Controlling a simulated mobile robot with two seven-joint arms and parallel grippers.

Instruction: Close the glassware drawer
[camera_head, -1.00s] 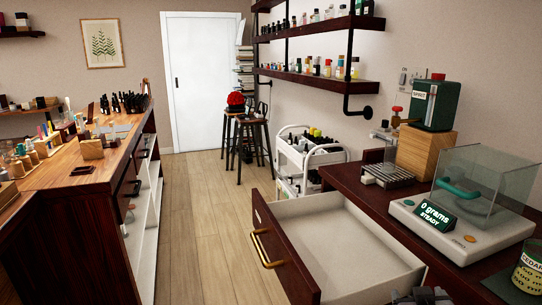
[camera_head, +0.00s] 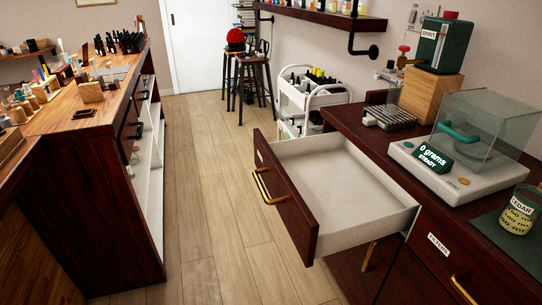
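The open drawer (camera_head: 350,235) sticks out from the dark wood counter (camera_head: 370,130) on the right. It has a white inside, a dark front panel (camera_head: 290,208) and a brass handle (camera_head: 266,187). The visible part of its inside is empty. A small white label sits on its front, too small to read. I cannot tell from the frame whether this is the glassware drawer. Neither of my grippers is in view.
A shut drawer labelled FILTERS (camera_head: 437,242) is at the lower right. A scale (camera_head: 440,175) and a CEDAR jar (camera_head: 519,212) stand on the counter. A white cart (camera_head: 312,100) is beyond the drawer. The wooden floor (camera_head: 215,190) to its left is clear.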

